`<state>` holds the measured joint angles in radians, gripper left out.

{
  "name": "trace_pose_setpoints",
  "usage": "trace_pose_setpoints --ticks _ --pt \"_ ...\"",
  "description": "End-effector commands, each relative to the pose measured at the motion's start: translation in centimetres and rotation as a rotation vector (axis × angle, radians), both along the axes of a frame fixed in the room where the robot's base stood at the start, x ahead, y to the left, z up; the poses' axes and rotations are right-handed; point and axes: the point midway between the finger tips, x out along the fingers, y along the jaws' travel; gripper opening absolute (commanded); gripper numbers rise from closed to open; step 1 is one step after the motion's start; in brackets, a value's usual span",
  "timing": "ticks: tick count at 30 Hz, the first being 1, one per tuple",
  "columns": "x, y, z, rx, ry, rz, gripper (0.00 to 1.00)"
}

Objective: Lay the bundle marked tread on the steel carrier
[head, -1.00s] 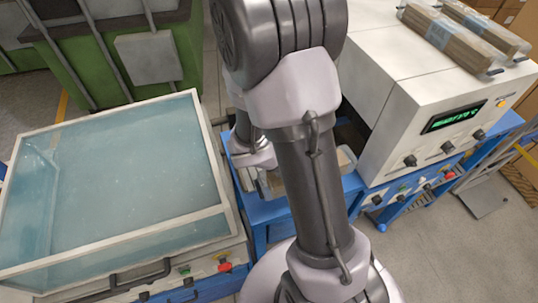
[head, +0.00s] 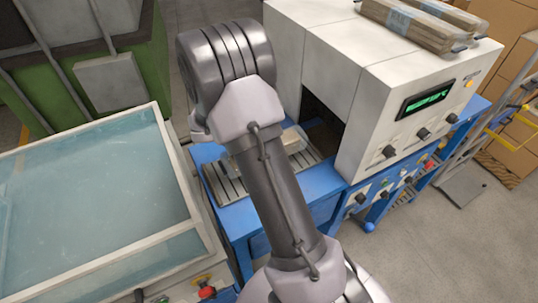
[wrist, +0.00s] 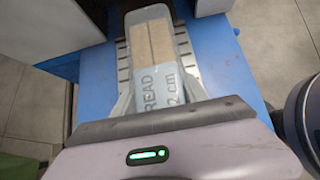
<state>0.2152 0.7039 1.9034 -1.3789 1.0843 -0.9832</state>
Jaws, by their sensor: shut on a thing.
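The bundle marked tread (wrist: 153,68) is a pale wood bundle in clear film with a blue label; "READ" and "2 cm" are legible in the wrist view. My gripper (wrist: 158,100) is shut on it, one finger on each side of the label end. In the head view, my arm hides the gripper and most of the bundle; a pale end (head: 294,139) shows beside it. The slatted steel carrier (head: 227,186) lies on the blue table. Its slats (wrist: 123,65) show on both sides beneath the bundle. I cannot tell whether the bundle touches them.
A white machine (head: 335,60) with a dark opening and green display stands at the carrier's far right. Two wrapped bundles (head: 405,25) lie on top of it. A clear-lidded case (head: 95,200) stands left, a green machine (head: 130,75) behind it. Floor is open at right.

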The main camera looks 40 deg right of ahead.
Motion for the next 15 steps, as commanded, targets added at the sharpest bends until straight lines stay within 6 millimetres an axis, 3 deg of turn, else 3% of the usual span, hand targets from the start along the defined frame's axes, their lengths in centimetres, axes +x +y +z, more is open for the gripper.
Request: trace_pose_setpoints --ticks 4,9,15 --pt "1.3 -0.5 -0.5 0.001 -0.002 -0.001 0.0" --pt "1.2 -0.4 -3.9 0.0 0.001 0.0 0.0" --pt "1.2 -0.4 -3.6 0.0 -0.001 -0.001 0.0"
